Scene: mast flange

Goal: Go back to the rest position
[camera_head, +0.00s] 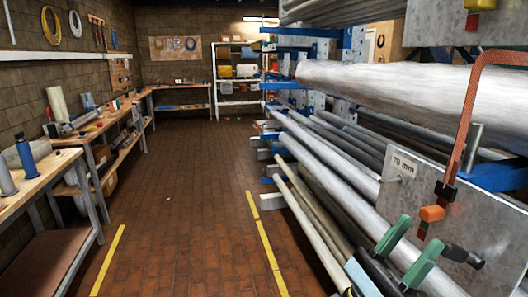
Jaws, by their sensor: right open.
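A reddish-orange curved bar (469,112) with a black and orange end hangs in front of the plate, above and right of the fingers. A black handle-like part (462,256) is right of the fingers; what it belongs to is unclear. My left gripper is not in view.
A rack with long pipes (400,88) fills the right side. Workbenches (68,155) with tools line the left wall, and a shelf (238,82) stands at the back. The brick-tiled aisle (190,190) between yellow floor lines (268,245) is clear.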

